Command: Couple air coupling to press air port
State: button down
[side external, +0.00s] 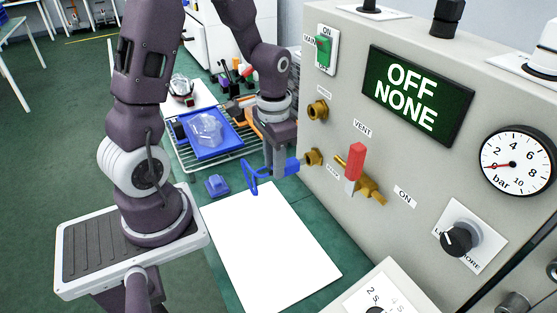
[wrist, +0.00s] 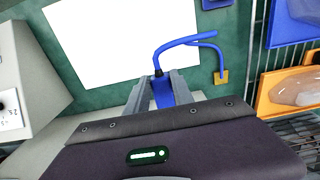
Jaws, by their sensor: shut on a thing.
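My gripper (side external: 280,165) is shut on the blue air coupling (side external: 292,167), beside the grey panel. In the wrist view the coupling (wrist: 163,94) sits between the two fingers (wrist: 160,97), with a curved blue hose (wrist: 185,40) running from it. The hose (side external: 256,178) also hangs in a loop left of the gripper in the side view. Two brass ports stick out of the panel, an upper one (side external: 317,109) and a lower one (side external: 313,157). Their small labels are too blurred to read. The coupling's right end is close to the lower port; I cannot tell whether they touch.
A brass valve with a red vent lever (side external: 356,163) juts out right of the lower port. The display (side external: 417,94) reads OFF NONE. A white sheet (side external: 270,245) lies on the green bench. A blue block (side external: 217,185) and a blue tray (side external: 190,150) are to the left.

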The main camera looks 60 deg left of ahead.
jog(key=shift+s, duration=0.15)
jog(key=shift+s, duration=1.05)
notch_tip(320, 180, up, 14)
jog(key=shift+f, duration=0.2)
dwell(1.1)
jog(key=shift+w, duration=0.1)
dwell(0.5)
jog(key=shift+w, duration=1.4)
jog(key=shift+w, duration=0.15)
